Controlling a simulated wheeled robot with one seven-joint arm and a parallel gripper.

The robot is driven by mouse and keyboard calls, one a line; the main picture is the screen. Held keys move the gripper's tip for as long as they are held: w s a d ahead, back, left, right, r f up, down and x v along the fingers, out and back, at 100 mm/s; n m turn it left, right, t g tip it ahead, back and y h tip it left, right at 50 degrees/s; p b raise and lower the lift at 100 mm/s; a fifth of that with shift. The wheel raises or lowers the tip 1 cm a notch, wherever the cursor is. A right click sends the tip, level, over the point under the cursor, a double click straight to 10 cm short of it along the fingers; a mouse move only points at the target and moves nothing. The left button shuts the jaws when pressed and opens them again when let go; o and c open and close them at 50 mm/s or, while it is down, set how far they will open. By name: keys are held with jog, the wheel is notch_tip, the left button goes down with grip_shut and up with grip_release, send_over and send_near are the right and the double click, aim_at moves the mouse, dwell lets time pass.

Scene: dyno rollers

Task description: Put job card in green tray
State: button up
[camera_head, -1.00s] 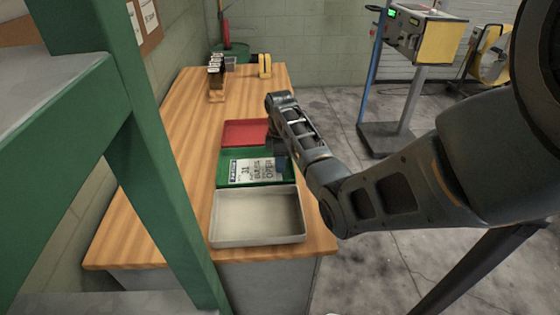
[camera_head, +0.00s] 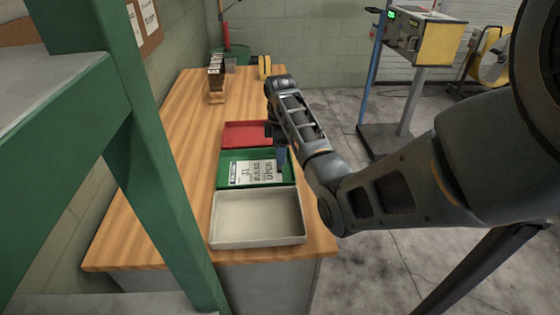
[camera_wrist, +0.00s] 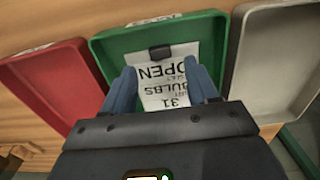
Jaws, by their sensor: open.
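The job card (camera_head: 252,172) is a white sheet with black print lying in the green tray (camera_head: 225,156). In the head view one blue finger of my gripper (camera_head: 282,156) shows at the right side of the green tray.
A red tray (camera_head: 240,133) lies behind the green one and a cream tray (camera_head: 258,241) in front, all on the wooden bench (camera_head: 165,200). A green shelf post (camera_head: 160,170) rises at the left.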

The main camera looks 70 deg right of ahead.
notch_tip(320, 180, up, 7)
jog(key=p, duration=0.1)
dwell(0.7)
